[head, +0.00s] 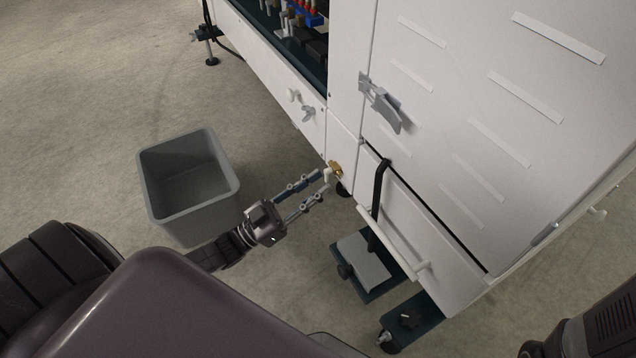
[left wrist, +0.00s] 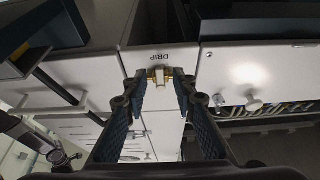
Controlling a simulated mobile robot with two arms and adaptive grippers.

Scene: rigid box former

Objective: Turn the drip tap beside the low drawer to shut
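The drip tap (head: 336,167) is a small brass fitting with a pale lever, low on the white machine's corner beside the low drawer (head: 432,245). In the left wrist view the tap's pale lever (left wrist: 160,74) sits under an upside-down DRIP label (left wrist: 161,56). My left gripper (head: 325,181) is open, its fingertips at the tap. In the left wrist view the lever lies between the two fingertips (left wrist: 160,82), with a gap visible on each side. I cannot tell whether either fingertip touches it. My right gripper is not in view.
A grey open bin (head: 188,185) stands on the floor left of my left gripper. The drawer has a long white handle (head: 395,240) and a black bent bar (head: 378,190) rises near it. A grey latch (head: 382,103) projects from the door above. A dark footed base (head: 365,265) sits below.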

